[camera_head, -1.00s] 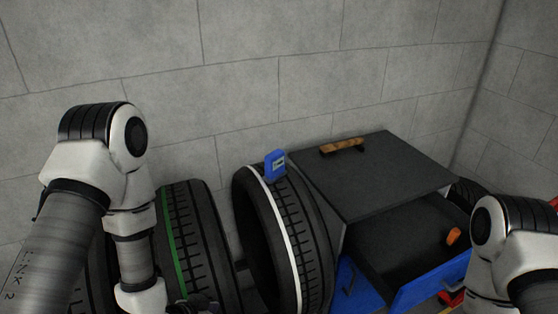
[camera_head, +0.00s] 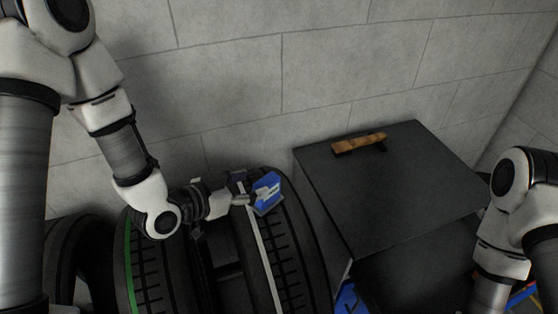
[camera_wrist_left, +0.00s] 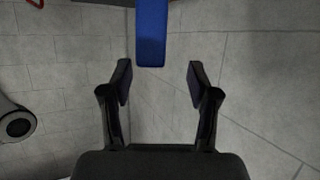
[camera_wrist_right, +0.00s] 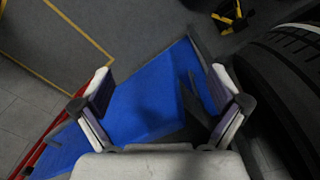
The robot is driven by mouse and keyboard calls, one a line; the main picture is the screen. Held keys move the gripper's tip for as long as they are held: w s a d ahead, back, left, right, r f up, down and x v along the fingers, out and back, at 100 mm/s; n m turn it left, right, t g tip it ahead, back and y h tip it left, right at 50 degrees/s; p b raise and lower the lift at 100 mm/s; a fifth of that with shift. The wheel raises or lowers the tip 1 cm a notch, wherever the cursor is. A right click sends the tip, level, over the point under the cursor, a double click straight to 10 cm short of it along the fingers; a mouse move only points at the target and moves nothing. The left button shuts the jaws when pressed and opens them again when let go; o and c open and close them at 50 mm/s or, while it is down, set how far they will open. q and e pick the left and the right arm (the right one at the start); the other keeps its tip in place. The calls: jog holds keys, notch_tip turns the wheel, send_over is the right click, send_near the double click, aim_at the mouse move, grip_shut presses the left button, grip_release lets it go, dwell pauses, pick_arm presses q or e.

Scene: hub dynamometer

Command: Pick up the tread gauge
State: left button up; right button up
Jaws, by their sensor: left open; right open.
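The tread gauge (camera_head: 267,194), a small blue device with a pale face, sits on top of the white-striped tyre (camera_head: 262,258) in the head view. My left gripper (camera_head: 243,187) is just left of it. In the left wrist view the blue gauge (camera_wrist_left: 151,35) lies just beyond the fingertips of my open left gripper (camera_wrist_left: 159,75), roughly in line with the gap, with nothing held. My right gripper (camera_wrist_right: 160,82) is open and empty in the right wrist view, over a blue panel (camera_wrist_right: 140,105); the head view shows only its arm.
A green-striped tyre (camera_head: 132,265) stands left of the white-striped one. A dark cabinet (camera_head: 400,205) with a wooden-handled tool (camera_head: 359,143) on top stands to the right. The wall is behind. A tyre (camera_wrist_right: 285,85) is close to the right gripper's right side.

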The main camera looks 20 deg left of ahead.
aim_at(264, 184)
pick_arm(q)
jog(key=shift+w+d+f+b, duration=0.15)
jog(key=shift+w+f+b, duration=0.2)
jog(key=shift+w, duration=0.2)
jog(key=shift+w+d+f+b, duration=0.2)
jog(key=shift+w+b, duration=0.15)
jog(key=shift+w, duration=0.2)
jog(key=shift+s+d+b, duration=0.1)
jog(key=shift+d+b, duration=0.3)
jog(key=shift+d, duration=0.75)
jog(key=x, duration=0.3)
jog(key=shift+w+a+f, duration=0.1)
jog(key=shift+w+f, duration=0.1)
jog(key=shift+w, duration=0.15)
jog(key=shift+w+f, duration=0.15)
jog(key=shift+w, duration=0.2)
jog(key=shift+s, duration=0.25)
jog(key=shift+c, duration=0.7)
jog(key=shift+s+r, duration=0.2)
jog(key=shift+r, duration=0.1)
jog(key=c, duration=0.5)
grip_shut()
pick_arm(e)
jog(key=shift+s+f, duration=0.25)
jog(key=shift+f, duration=0.75)
